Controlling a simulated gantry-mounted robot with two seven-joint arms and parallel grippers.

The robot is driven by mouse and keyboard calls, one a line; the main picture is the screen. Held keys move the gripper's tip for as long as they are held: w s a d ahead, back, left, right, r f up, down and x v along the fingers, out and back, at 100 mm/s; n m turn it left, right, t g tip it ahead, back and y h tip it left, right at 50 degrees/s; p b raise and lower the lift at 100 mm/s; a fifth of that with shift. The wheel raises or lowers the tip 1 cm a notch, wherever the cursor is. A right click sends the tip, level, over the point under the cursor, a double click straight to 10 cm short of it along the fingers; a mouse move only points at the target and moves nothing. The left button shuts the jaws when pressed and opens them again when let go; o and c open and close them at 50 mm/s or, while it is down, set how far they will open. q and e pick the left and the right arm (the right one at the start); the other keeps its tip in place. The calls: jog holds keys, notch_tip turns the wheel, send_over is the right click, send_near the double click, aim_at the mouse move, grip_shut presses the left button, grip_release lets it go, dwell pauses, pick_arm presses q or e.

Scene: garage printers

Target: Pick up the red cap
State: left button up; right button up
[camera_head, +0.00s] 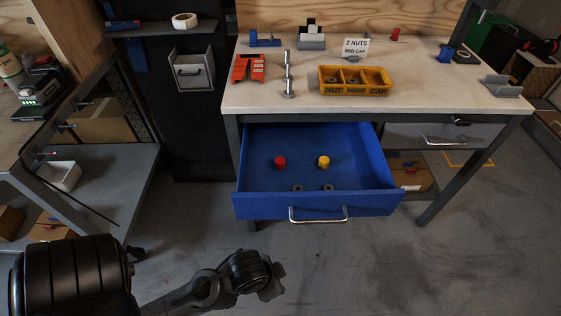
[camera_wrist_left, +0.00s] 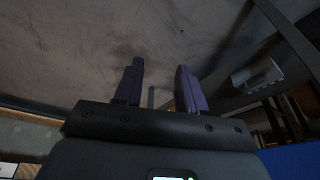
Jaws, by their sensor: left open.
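The red cap (camera_head: 280,162) stands in the open blue drawer (camera_head: 318,206), toward its left side. A yellow cap (camera_head: 323,161) stands to its right in the same drawer. Two small nuts (camera_head: 297,188) lie in front of the caps. My left gripper (camera_head: 276,282) is in front of the drawer and below it in the picture, well apart from the red cap. In the left wrist view its two fingers (camera_wrist_left: 160,82) are spread with nothing between them. My right gripper is not in view.
The workbench top (camera_head: 300,108) above the drawer holds a yellow divided bin (camera_head: 354,90), an upright bolt (camera_head: 288,75), an orange-red rack (camera_head: 248,68) and a "2 NUTS RED CAP" sign (camera_head: 355,47). A grey shelf unit stands left. The drawer's front handle (camera_head: 318,220) sticks out.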

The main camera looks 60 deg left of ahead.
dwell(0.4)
pick_arm(q)
jog(key=o, duration=0.5)
jog(key=shift+r, duration=0.1)
